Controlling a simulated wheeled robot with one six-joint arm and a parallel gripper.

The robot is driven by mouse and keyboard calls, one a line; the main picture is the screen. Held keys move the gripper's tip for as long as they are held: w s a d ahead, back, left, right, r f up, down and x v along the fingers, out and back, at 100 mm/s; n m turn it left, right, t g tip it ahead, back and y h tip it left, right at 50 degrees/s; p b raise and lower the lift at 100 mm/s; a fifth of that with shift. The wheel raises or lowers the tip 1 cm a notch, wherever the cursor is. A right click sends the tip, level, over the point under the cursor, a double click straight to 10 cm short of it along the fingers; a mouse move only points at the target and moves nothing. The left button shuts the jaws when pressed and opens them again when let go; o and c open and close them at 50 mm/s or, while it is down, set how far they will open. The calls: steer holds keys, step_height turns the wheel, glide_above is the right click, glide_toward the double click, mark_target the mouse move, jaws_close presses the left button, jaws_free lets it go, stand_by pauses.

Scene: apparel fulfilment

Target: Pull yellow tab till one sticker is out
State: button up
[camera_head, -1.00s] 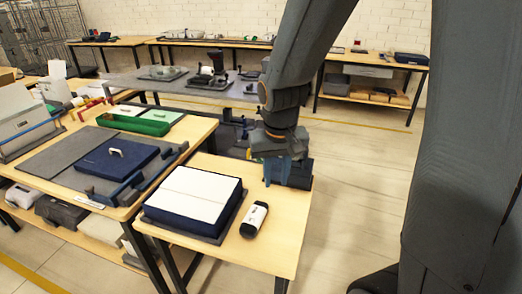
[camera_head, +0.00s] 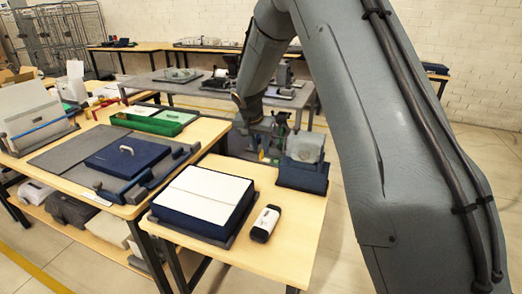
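A dark blue box-like unit (camera_head: 302,177) with a grey, translucent-looking top stands at the back right corner of the near table. It may be the sticker dispenser. My gripper (camera_head: 266,150) is just left of this unit, near the table's back edge. It is small and partly lost against dark items behind it. A tiny yellow patch shows by the fingers; I cannot tell whether it is the yellow tab or part of the gripper. No sticker can be made out. Whether the fingers are open or shut is not clear.
A dark blue box with white top panels (camera_head: 206,195) and a black-and-white handheld device (camera_head: 265,223) lie on the near table (camera_head: 272,256). The left table holds a blue lidded case (camera_head: 128,157) and a green tray (camera_head: 155,121). The near table's front right is clear.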

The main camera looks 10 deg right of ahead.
steer(key=shift+x, duration=1.3)
steer(key=shift+c, duration=0.4)
jaws_close()
